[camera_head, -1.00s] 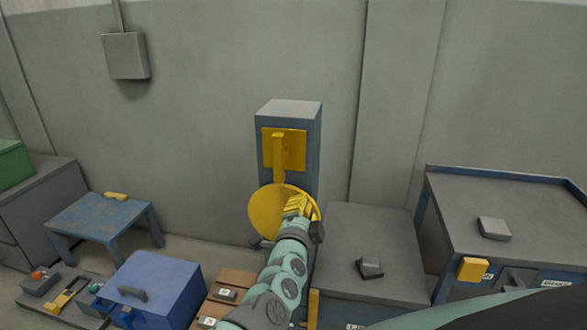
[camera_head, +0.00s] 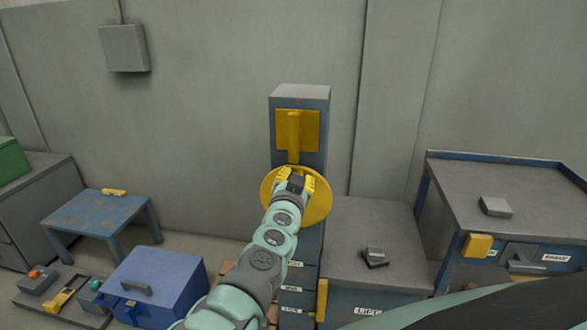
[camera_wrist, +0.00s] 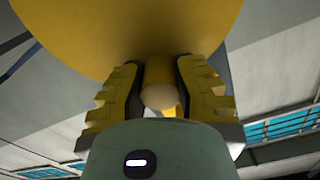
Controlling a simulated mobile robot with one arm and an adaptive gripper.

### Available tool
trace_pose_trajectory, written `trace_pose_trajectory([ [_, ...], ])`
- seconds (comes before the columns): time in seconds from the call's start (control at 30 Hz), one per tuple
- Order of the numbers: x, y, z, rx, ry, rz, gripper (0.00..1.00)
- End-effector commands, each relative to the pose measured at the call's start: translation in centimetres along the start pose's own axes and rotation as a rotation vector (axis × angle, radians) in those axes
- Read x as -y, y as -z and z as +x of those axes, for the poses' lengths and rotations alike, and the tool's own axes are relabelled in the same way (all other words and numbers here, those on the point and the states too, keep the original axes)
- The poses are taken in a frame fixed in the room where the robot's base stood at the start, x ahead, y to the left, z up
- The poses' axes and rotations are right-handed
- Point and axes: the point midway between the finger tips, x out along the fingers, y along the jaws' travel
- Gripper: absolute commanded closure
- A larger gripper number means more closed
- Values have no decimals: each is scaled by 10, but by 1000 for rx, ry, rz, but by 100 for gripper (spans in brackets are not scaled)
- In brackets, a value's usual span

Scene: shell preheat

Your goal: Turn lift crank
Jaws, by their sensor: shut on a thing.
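The lift crank is a yellow disc (camera_head: 322,202) on the front of a blue-grey pillar (camera_head: 320,140). Its short round yellow handle (camera_wrist: 160,90) stands out from the disc, which fills the top of the wrist view (camera_wrist: 130,25). My gripper (camera_head: 296,181) is at the upper middle of the disc. Its yellow fingers (camera_wrist: 162,76) sit on both sides of the handle and are shut on it. My wrist and forearm hide the lower middle of the disc and the handle in the head view.
A yellow lever (camera_head: 294,136) is above the disc. A workbench (camera_head: 530,195) is farther right. A blue box (camera_head: 165,280) and low table (camera_head: 95,215) are left.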

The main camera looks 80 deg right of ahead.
Motion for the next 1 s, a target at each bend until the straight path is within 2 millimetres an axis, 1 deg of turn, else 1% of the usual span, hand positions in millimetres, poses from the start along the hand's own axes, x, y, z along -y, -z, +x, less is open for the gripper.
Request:
trace_pose_trajectory([
  [0.03, 1, 6, 1, -10, 4, -24, 100],
  [0.3, 0, 6, 1, -9, 5, -78, 100],
  [0.73, 0, 6, 1, -9, 6, -82, 100],
  [0.77, 0, 6, 1, -9, 6, -82, 68],
  [1.0, -1, 3, 1, -4, 4, -80, 43],
])
